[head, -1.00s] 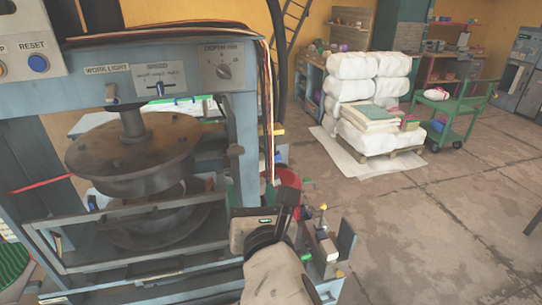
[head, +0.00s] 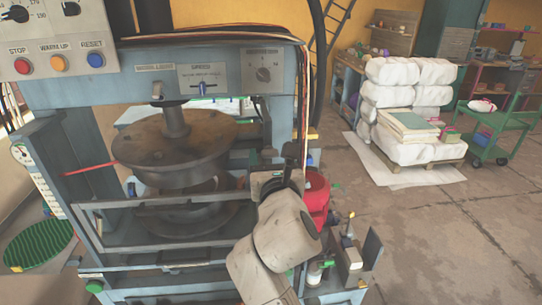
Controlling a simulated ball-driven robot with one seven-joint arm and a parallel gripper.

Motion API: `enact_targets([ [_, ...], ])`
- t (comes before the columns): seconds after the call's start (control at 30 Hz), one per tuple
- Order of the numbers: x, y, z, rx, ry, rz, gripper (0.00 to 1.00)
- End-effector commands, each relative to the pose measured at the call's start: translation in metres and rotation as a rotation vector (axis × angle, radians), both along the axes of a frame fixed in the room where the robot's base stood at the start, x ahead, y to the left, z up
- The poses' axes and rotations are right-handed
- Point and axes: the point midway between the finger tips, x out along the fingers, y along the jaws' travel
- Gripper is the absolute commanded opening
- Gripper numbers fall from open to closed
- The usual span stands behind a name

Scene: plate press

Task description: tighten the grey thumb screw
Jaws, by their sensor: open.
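The plate press (head: 215,90) stands at the left with its round, worn plates (head: 172,150) and a control panel above. My gripper (head: 291,153) is at the press's right side, near the right upright, with its dark body (head: 272,184) seen from behind. Its jaws are open, but the fingertips are small and partly hidden. My pale arm covers the front right part of the press. I cannot make out the grey thumb screw for certain; it may be hidden behind my gripper or too small to tell.
A red container (head: 318,195) stands right behind my arm. Small fittings and a grey bracket (head: 373,248) stick out at the press's lower right. White sacks on a pallet (head: 410,165) and a green cart (head: 492,130) stand at the back right. The floor at right is clear.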

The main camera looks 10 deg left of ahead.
Motion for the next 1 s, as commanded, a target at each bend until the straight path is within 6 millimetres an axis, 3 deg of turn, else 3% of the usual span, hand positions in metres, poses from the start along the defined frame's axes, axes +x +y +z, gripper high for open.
enact_targets([
  [0.37, 0.0037, 0.0012, -0.0006, 0.000, 0.001, 0.000, 0.65],
  [0.9, 0.0035, 0.0011, -0.0005, 0.000, 0.001, 0.000, 0.13],
  [1.0, 0.0035, 0.0012, -0.0005, 0.001, 0.001, 0.000, 0.10],
])
